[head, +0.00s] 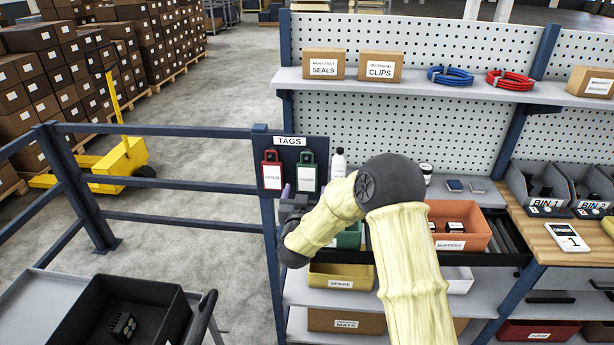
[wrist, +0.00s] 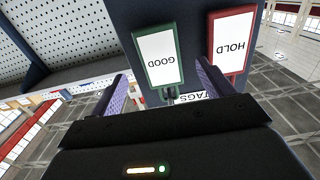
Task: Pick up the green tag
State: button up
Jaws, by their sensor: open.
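The green tag (head: 307,172) hangs beside the red tag (head: 272,171) on a dark board (head: 290,146) labelled TAGS. In the wrist view the green tag (wrist: 157,58), marked GOOD, appears upside down, straight ahead between my two fingers. My gripper (wrist: 163,86) is open, with one purple-padded finger on each side of the tag's line. Nothing is held, and I cannot tell how small the gap to the tag is. The red tag (wrist: 232,42), marked HOLD, is just right of the green one, close to the right finger. In the head view my arm partly hides my gripper.
A white bottle (head: 338,164) stands right of the board. A pegboard shelf (head: 440,87) with boxes and cables is above. Orange (head: 460,226) and yellow (head: 341,277) bins are below. A blue rail (head: 160,185) runs left of the board. A black crate (head: 75,325) is at lower left.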

aim_at(307, 178)
jog(key=shift+w, duration=0.1)
jog(key=shift+w+r+p, duration=0.2)
jog(key=shift+p, duration=0.2)
jog(key=w+p, duration=0.1)
jog(key=w, duration=0.1)
jog(key=w+p, duration=0.1)
jog(key=p, duration=0.1)
jog(key=shift+w+r, duration=0.35)
jog(key=shift+w+f, duration=0.15)
jog(key=shift+w, duration=0.35)
jog(key=c, duration=1.1)
